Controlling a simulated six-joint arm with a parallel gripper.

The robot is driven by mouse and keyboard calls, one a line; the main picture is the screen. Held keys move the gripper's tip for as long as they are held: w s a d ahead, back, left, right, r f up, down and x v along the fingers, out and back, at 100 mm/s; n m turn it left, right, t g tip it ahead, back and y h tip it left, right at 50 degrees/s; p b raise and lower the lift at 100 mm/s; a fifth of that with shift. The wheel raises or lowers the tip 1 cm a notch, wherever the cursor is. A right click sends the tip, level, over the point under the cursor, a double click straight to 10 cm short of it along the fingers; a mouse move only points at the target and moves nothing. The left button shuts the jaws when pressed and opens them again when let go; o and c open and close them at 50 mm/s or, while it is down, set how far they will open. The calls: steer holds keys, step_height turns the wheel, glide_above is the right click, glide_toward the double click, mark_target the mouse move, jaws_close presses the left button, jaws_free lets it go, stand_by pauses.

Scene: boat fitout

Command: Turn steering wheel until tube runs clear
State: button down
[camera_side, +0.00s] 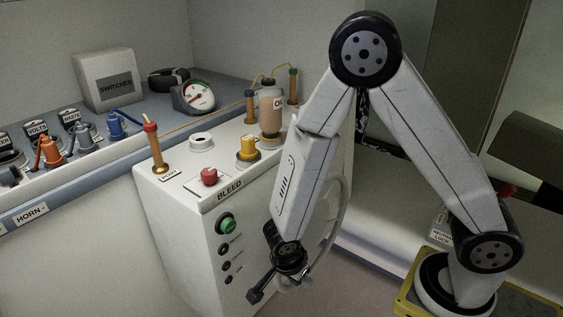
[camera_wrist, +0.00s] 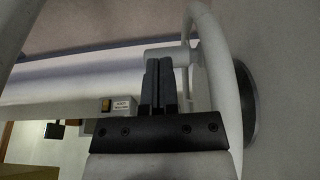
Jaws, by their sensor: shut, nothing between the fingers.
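The steering wheel (camera_side: 341,222) is a pale grey ring at the right side of the white BLEED cabinet (camera_side: 180,222), partly hidden by my arm. Its rim (camera_wrist: 222,65) curves down the right of the wrist view, with a pale spoke or hub part behind the fingertips. My gripper (camera_wrist: 160,78) is shut and empty, its dark fingers left of the rim; contact with the wheel cannot be told. In the side view the fingertips are not clear. A thin amber tube (camera_side: 195,128) runs along the counter edge; whether its contents are clear cannot be told.
The cabinet top holds a red knob (camera_side: 209,176), a yellow cup-like fitting (camera_side: 248,149), an oil bottle (camera_side: 271,110) and upright copper fittings. A round gauge (camera_side: 198,97) and a SWITCHES box (camera_side: 108,80) stand on the counter behind. A green button (camera_side: 225,223) is on the cabinet front.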

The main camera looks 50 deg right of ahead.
steer(key=a+r, duration=0.7)
steer(key=r, duration=0.2)
steer(key=shift+r, duration=0.2)
steer(key=shift+d, duration=0.15)
stand_by(0.4)
steer(key=d+r+n+t+y, duration=0.2)
steer(key=d+r+n+y, duration=0.1)
steer(key=d+n, duration=1)
steer(key=r+n, duration=0.1)
steer(key=n, duration=0.4)
steer(key=shift+s+d+t, duration=0.2)
steer(key=shift+d+t, duration=0.1)
